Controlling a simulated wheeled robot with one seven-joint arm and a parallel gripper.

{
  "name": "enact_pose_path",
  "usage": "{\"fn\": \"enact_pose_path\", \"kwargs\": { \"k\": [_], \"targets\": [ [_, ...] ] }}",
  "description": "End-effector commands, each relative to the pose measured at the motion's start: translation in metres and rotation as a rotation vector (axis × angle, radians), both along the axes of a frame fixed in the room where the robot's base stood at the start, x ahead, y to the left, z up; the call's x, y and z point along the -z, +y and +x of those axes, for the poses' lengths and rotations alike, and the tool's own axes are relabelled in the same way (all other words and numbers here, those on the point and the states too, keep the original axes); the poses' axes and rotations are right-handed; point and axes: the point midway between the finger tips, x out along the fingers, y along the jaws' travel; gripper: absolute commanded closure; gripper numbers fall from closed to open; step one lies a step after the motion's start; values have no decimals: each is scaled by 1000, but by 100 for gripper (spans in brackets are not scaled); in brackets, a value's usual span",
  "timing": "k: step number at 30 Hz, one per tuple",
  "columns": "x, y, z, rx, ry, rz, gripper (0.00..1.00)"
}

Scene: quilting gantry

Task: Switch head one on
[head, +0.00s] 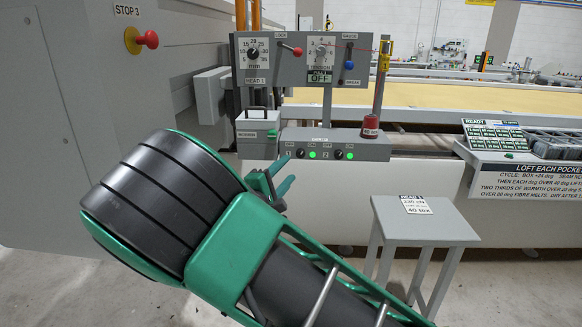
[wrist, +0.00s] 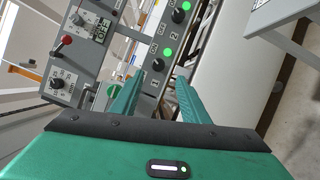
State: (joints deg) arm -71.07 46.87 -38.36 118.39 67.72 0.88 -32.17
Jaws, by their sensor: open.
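The grey heads switch box (head: 370,148) sits low on the machine front. Switch one (head: 300,154) is a small black knob at its left, with a lit green lamp (head: 312,154) beside it. Switch two (head: 338,155) also has a lit green lamp (head: 350,155). My gripper (head: 290,168) is open and empty, in front of the box's lower left. In the wrist view, the knob of switch one (wrist: 158,65) appears just beyond and between the two green fingertips (wrist: 160,78). I cannot tell which way its pointer is turned, nor whether a finger touches it.
Above is a panel with dials, a red-knobbed lever (head: 290,49) and a blue-knobbed lever (head: 349,66). A red beacon-like cap (head: 370,124) stands on the box's right. A grey stool (head: 425,222) stands to the right. A red stop button (head: 147,39) is at upper left.

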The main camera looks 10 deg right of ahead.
Motion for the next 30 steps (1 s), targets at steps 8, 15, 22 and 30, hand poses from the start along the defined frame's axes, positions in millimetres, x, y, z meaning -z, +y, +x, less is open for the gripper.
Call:
{"fn": "enact_pose_path", "kwargs": {
  "k": [8,15,22,30],
  "targets": [
    [2,13,-16,0,0,0,59],
    [2,13,-16,0,1,1,59],
    [10,-27,-18,74,27,83,59],
    [49,-169,-62,389,117,460,59]
  ]
}}
